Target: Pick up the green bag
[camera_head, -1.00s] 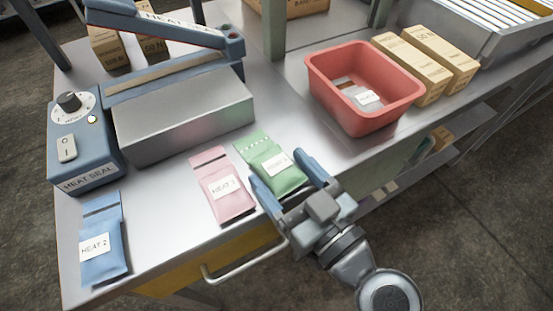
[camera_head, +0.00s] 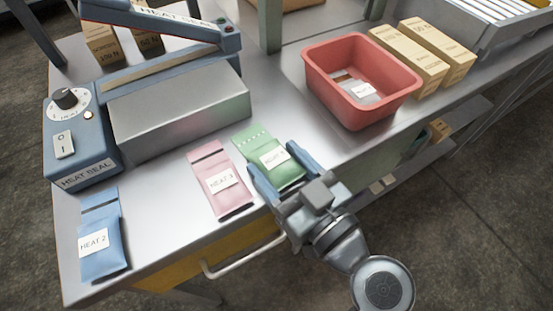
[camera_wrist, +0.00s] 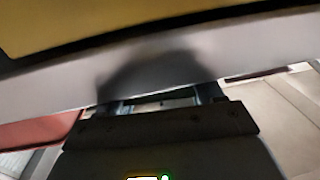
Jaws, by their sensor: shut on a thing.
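The green bag (camera_head: 263,146) with a white label lies on the metal table, to the right of the pink bag. My gripper (camera_head: 280,173) is at its near end, one blue finger on each side, shut on the bag. The bag still appears to rest on the table. In the wrist view, my gripper (camera_wrist: 158,100) shows as dark fingers in front of the grey table edge. The green bag is not clearly visible there.
The pink bag (camera_head: 220,184) lies close to my left finger. A blue bag (camera_head: 100,240) lies at far left. A heat sealer (camera_head: 175,112) stands behind. A red bin (camera_head: 345,112) holding bags and two cardboard boxes (camera_head: 410,62) are at right.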

